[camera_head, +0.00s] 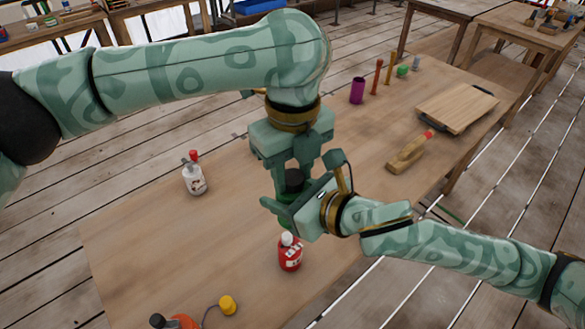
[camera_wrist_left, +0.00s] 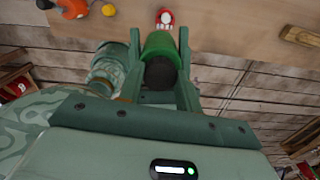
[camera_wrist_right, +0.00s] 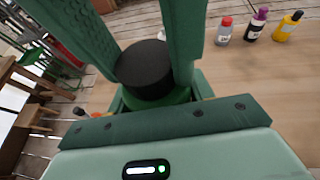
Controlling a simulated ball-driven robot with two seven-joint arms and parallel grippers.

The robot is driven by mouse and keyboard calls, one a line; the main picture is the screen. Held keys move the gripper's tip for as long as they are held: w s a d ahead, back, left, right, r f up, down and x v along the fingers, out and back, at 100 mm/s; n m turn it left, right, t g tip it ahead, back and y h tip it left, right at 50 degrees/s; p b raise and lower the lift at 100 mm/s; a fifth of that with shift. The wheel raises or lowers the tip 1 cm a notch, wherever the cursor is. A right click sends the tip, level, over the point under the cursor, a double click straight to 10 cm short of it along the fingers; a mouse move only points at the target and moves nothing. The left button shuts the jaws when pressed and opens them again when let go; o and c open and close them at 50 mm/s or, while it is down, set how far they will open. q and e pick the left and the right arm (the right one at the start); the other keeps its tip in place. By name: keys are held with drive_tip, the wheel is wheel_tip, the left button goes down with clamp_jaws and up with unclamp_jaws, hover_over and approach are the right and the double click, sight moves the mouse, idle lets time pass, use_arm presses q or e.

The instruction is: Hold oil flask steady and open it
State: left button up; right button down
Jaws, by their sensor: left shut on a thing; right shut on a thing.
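The oil flask is green with a black cap (camera_head: 293,178) and stands between my two grippers, its lower body mostly hidden by them. My left gripper (camera_head: 293,176) points down from above, its fingers shut on the cap; the cap also shows in the left wrist view (camera_wrist_left: 160,73), with the green body (camera_wrist_left: 160,43) beyond it. My right gripper (camera_head: 283,203) reaches in from the right, below the left one, and is shut on the flask's body. In the right wrist view the black cap (camera_wrist_right: 145,68) sits on the green body (camera_wrist_right: 165,101), between the left fingers.
A red bottle (camera_head: 289,256) stands just in front of the grippers, and a white bottle (camera_head: 194,179) to the left. A yellow-capped item (camera_head: 227,304) is near the front. The left tabletop is mostly clear.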

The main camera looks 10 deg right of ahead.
use_arm(q)
drive_tip(key=o, duration=1.1)
